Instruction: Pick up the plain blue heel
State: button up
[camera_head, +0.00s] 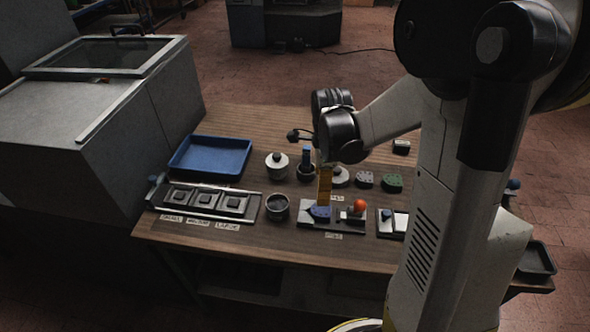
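A small blue piece (320,212), which looks like the plain blue heel, sits on a grey plate (343,224) at the front middle of the table. My gripper (324,195) points down from the dark wrist, directly above the blue piece.
On the wooden table (240,249), a red-orange ball (360,205) stands right beside the blue piece. Grey and green heel-like pieces (364,179) (392,182) lie behind. A dark cup (277,207), a blue tray (210,157) and a slotted holder (203,202) are left. My arm hides the table's right side.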

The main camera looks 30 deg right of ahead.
jog(key=m+b, duration=0.2)
send_over(321, 210)
notch_tip(321, 210, down, 6)
jog(key=shift+d+f, duration=0.1)
jog(key=shift+f, duration=0.1)
notch_tip(321, 210, down, 6)
jog(key=b, duration=0.3)
jog(key=shift+w+f, duration=0.1)
jog(key=c, duration=1.3)
